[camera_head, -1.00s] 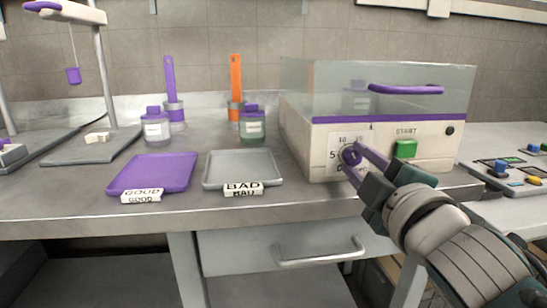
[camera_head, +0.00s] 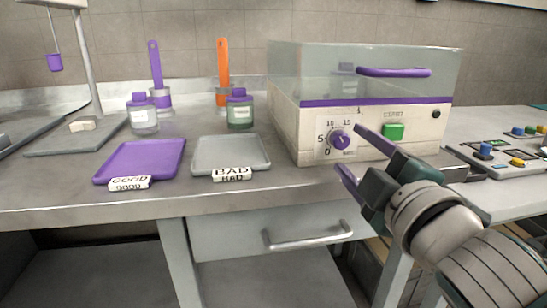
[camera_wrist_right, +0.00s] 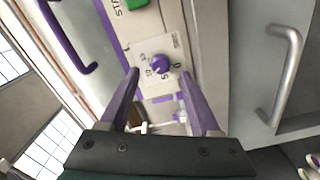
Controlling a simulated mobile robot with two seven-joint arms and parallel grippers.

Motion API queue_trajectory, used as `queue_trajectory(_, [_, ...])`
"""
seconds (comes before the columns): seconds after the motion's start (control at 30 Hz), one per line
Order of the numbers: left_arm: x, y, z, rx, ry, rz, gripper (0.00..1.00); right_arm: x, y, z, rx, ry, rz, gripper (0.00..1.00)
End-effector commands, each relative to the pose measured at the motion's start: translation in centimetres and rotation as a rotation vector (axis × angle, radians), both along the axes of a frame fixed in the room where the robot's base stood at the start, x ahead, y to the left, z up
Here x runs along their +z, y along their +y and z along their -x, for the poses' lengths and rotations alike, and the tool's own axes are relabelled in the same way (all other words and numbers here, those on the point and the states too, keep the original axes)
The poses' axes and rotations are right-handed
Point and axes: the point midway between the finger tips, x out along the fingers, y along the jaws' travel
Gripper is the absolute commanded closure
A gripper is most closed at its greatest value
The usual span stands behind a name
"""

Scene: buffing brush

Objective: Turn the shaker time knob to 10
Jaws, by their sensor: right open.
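The shaker (camera_head: 430,118) is a cream box with a clear lid and a purple handle on the bench at the right. Its purple time knob (camera_head: 339,140) sits on a white dial plate marked 0, 5, 10 and 15. The knob has a pale mark, but I cannot tell exactly which number it points to. My right gripper (camera_head: 351,150) is open and empty, its purple fingers just in front of and to the right of the knob, apart from it. In the right wrist view the knob (camera_wrist_right: 160,64) shows between and beyond the fingertips. My left gripper is out of view.
A green START button (camera_head: 393,132) is right of the knob. A purple GOOD tray (camera_head: 145,160) and a grey BAD tray (camera_head: 230,152) lie left of the shaker. Bottles and brushes stand behind them. A drawer handle (camera_head: 308,236) juts out below the bench edge.

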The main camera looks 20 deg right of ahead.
Motion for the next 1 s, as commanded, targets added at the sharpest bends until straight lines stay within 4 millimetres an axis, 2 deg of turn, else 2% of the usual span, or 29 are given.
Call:
queue_trajectory(0.03, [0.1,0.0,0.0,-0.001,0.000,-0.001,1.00,-0.1,0.2,1.2,-0.001,0.004,-0.002,0.36])
queue_trajectory(0.2, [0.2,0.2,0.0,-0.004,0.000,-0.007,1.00,-0.1,1.0,4.2,-0.002,0.004,-0.002,0.36])
queue_trajectory(0.4, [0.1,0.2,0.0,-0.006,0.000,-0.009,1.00,-0.1,1.5,6.3,-0.001,0.002,-0.002,0.36])
queue_trajectory(1.0, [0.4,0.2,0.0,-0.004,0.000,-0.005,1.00,0.3,1.5,6.6,-0.004,0.004,-0.010,0.36])
